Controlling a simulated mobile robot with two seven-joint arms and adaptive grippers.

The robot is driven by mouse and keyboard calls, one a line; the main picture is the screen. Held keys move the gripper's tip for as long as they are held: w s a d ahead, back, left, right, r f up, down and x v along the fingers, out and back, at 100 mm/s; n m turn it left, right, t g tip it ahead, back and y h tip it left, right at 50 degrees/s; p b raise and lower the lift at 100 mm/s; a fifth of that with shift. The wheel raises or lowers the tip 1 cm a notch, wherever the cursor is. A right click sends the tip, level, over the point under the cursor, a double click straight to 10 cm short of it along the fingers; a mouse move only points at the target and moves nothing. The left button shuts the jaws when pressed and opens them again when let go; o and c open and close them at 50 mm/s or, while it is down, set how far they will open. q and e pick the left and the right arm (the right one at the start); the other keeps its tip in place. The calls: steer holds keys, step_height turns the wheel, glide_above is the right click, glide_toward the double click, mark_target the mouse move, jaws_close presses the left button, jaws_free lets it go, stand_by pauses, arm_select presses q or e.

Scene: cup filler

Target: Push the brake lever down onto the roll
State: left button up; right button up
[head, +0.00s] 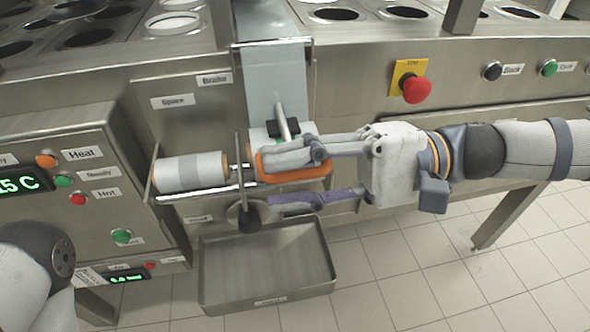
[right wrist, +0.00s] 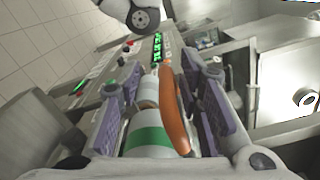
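A metal rod with a black block (head: 284,127) stands over the film at the top of the front roll; I take it for the brake lever, but cannot be sure. The roll (head: 263,135), white with a green band, is mostly hidden by my right gripper (head: 268,181). In the right wrist view the roll (right wrist: 148,138) lies between the widely spread fingers. A curved orange piece (head: 290,176) is between the fingers too, alongside the roll (right wrist: 174,112). The right gripper is open; whether it touches either is unclear. My left gripper is outside both views.
A spare white roll (head: 190,172) sits on a bar to the left, beside an upright metal plate (head: 240,175). A metal tray (head: 265,265) is below. A red stop button (head: 415,90) is on the panel. A control box (head: 85,180) stands left.

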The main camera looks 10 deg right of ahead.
steer(key=shift+d+r, duration=0.1)
steer(key=shift+r, duration=0.05)
stand_by(0.5)
steer(key=d, duration=1.2)
steer(key=shift+a, duration=0.1)
